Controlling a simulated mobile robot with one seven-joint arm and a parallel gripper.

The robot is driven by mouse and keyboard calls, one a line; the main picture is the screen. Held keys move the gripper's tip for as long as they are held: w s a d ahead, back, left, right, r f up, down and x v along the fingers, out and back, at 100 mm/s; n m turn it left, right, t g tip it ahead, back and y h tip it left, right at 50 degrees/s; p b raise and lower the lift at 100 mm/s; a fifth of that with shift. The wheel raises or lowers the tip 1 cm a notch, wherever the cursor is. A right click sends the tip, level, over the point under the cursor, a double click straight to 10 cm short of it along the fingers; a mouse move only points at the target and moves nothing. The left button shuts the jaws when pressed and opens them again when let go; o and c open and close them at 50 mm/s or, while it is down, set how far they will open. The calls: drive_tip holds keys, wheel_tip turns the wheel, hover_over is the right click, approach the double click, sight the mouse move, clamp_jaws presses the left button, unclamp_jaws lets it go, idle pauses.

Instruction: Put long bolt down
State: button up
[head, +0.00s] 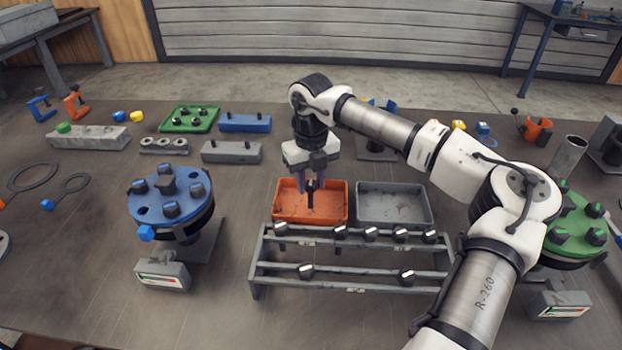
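A dark long bolt (310,195) hangs upright, shaft down, between the fingers of my gripper (312,183). The fingers look closed on its upper end. The bolt is in front of or over the orange tray (282,219); whether its tip touches the tray floor cannot be told. The gripper points straight down, and its wrist partly hides the tray's back edge.
A grey tray (395,222) stands right of the orange one. A grey rack (350,249) with several bolts lies in front of both. A blue flange (150,199) with bolts stands left, a green flange (577,222) right. Bare table lies in front of the rack.

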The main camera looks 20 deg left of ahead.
drive_tip(key=shift+o, duration=1.4)
drive_tip(key=shift+r, duration=0.15)
wheel_tip(320, 180, up, 12)
drive_tip(key=b, duration=0.1)
drive_tip(key=shift+b, duration=0.35)
